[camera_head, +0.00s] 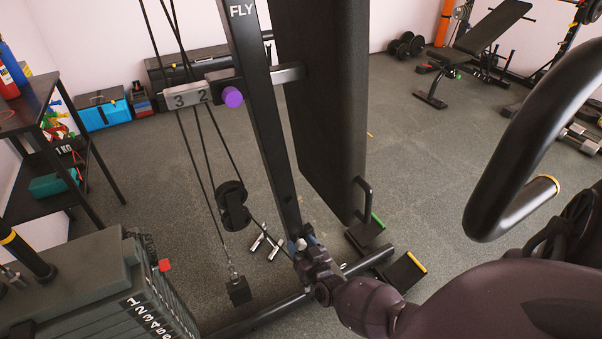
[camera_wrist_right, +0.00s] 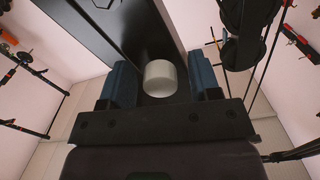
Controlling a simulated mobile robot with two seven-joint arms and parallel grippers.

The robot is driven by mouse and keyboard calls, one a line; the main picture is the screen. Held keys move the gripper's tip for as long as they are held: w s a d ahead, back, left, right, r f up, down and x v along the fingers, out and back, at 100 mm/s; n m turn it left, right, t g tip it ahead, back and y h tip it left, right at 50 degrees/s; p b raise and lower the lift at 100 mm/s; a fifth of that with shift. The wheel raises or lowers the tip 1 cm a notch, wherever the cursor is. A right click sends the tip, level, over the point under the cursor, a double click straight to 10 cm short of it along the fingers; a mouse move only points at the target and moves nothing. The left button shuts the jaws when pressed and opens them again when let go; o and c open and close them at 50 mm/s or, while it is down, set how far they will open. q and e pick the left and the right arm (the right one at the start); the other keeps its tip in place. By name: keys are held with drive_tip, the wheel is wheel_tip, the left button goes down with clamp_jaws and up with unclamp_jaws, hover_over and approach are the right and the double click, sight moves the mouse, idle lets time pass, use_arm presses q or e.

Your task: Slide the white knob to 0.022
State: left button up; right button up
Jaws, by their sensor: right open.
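The white knob (camera_wrist_right: 160,78) is a short pale cylinder on the dark upright post (camera_wrist_right: 105,30) of the machine. In the right wrist view it sits between the two blue fingers of my right gripper (camera_wrist_right: 163,84), with a gap visible on each side. In the head view my right gripper (camera_head: 304,246) is low on the post (camera_head: 268,120), around the knob, which shows as a small pale spot (camera_head: 300,243). The gripper is open. The left gripper is not in view.
A purple knob (camera_head: 232,97) and a number plate (camera_head: 188,94) are higher on the machine. Cables and a black pulley (camera_head: 233,205) hang left of the post. A weight stack (camera_head: 140,305) stands at lower left. A padded backrest (camera_head: 322,100) and a curved black handle (camera_head: 510,150) are to the right.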

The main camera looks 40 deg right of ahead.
clamp_jaws()
drive_tip(key=shift+v, duration=0.9)
drive_tip(key=shift+s+a+p, duration=0.1)
drive_tip(key=shift+s+p, duration=0.25)
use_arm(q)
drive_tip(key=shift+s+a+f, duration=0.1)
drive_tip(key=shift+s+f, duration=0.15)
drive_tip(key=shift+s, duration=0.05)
use_arm(e)
drive_tip(key=shift+s+f, duration=0.1)
drive_tip(key=shift+f, duration=0.05)
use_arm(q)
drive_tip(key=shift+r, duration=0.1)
use_arm(e)
unclamp_jaws()
